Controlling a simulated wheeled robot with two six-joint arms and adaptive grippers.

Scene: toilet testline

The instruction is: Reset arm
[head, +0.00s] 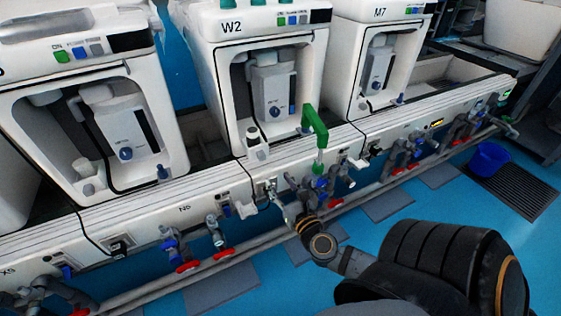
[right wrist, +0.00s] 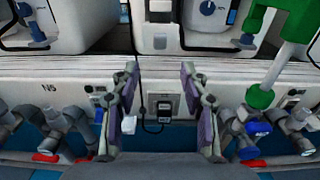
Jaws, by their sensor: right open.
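My right arm (head: 400,265) comes in from the lower right in the head view. Its gripper (head: 275,192) reaches to the front panel of the test line below the W2 unit. In the right wrist view the right gripper (right wrist: 157,100) is open, with its two fingers apart and nothing between them. A socket with a black plug (right wrist: 165,107) shows on the panel beyond the gap between the fingers. I cannot tell whether the fingers touch the panel. My left gripper is in neither view.
The W2 unit (head: 267,85) and M7 unit (head: 378,65) stand on the white bench. A green handle (head: 315,130) stands up close right of the gripper. Pipes with blue and red valves (head: 322,188) run along the bench front. Blue floor lies in front, with a blue basin (head: 488,158).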

